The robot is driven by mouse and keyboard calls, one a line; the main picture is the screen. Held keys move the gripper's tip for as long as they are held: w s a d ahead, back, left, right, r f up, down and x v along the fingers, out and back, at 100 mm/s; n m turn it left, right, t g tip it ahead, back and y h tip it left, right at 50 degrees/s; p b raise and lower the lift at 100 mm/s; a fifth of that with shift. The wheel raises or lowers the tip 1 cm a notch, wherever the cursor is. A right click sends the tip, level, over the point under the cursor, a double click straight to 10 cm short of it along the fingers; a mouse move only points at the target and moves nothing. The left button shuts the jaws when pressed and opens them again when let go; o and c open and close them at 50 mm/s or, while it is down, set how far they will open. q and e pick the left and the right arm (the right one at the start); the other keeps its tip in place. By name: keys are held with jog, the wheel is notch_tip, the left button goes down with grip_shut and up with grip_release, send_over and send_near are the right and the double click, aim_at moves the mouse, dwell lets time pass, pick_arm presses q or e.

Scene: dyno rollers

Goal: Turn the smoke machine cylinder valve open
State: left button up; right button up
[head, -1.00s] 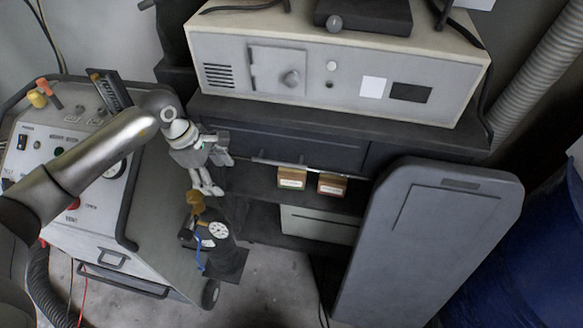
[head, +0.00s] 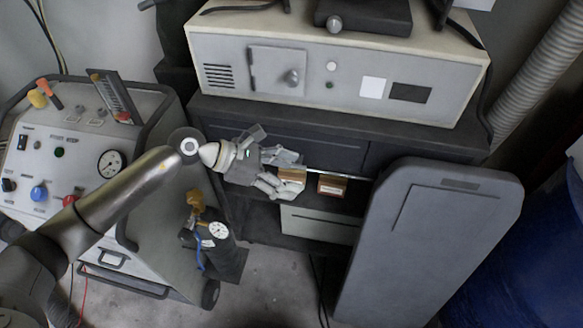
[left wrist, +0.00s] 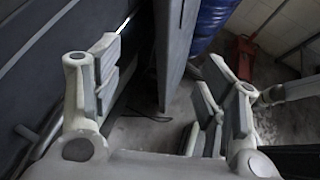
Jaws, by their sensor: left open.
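The dark cylinder (head: 222,256) stands upright on the floor beside the grey machine cart in the head view. It has a brass-coloured valve (head: 195,199) on top, a white round gauge (head: 219,230) and a blue hose. My left gripper (head: 295,172) is open, up and to the right of the valve and well apart from it. In the head view it overlaps the left small box on the shelf. The left wrist view shows its spread fingers (left wrist: 160,65) with nothing held between them. The cylinder does not show there. My right gripper is in neither view.
The grey cart (head: 165,225) with knobs and a gauge stands left of the cylinder. A dark shelf unit (head: 275,135) with small boxes (head: 332,185) is behind. A grey panel (head: 425,240) and a blue drum (head: 545,250) stand right.

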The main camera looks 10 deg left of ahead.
pick_arm(q)
jog(key=shift+d+r+n+h, duration=0.3)
jog(key=shift+d+r, duration=0.1)
jog(key=shift+d, duration=0.05)
jog(key=n+g+y+b, duration=0.3)
jog(key=n+y+b, duration=0.15)
jog(key=y, duration=0.75)
send_over(194, 195)
notch_tip(194, 195, down, 5)
notch_tip(194, 195, down, 10)
jog(key=shift+r, duration=0.1)
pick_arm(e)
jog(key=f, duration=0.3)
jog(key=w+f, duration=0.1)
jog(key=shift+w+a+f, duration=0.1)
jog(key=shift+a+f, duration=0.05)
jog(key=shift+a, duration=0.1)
